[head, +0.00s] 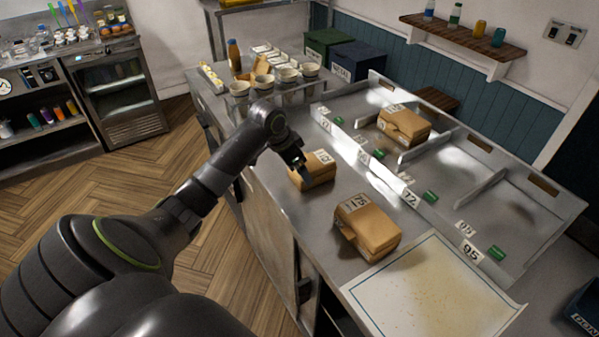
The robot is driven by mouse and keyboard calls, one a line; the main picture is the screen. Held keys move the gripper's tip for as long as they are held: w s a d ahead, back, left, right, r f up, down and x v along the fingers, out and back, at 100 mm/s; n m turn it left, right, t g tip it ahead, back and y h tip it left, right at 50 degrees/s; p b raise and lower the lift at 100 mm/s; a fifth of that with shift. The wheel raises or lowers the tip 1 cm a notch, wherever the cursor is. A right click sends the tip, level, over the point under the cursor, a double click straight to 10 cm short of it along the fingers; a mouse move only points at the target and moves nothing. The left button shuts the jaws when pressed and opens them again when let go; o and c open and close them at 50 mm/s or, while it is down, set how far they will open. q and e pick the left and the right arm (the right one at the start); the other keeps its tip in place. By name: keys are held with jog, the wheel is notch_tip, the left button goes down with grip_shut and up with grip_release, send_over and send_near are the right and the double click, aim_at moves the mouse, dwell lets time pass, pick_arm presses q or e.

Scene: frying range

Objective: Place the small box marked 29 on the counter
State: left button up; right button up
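A small brown cardboard box (318,177) rests on the steel counter (322,207), with a white label on top whose digits are too small to read surely. My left gripper (300,170) is at the left part of this box. The fingers are dark and small, so I cannot tell whether they are apart or closed on it. A larger brown box (373,232) with a label that looks like 178 stands nearer on the counter. Another brown box (405,124) sits in a back compartment of the divided steel tray (530,225). My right gripper is not in view.
A stained white sheet (432,290) covers the near counter. Several cups (288,75) and a bottle (234,56) stand at the far end. Green (322,45) and blue (356,65) bins stand behind.

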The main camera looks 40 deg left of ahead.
pick_arm(q)
jog(key=v, duration=0.7)
jog(key=shift+r+b, duration=0.4)
jog(key=shift+b, duration=0.05)
jog(key=shift+s+f, duration=0.1)
jog(key=shift+s, duration=0.1)
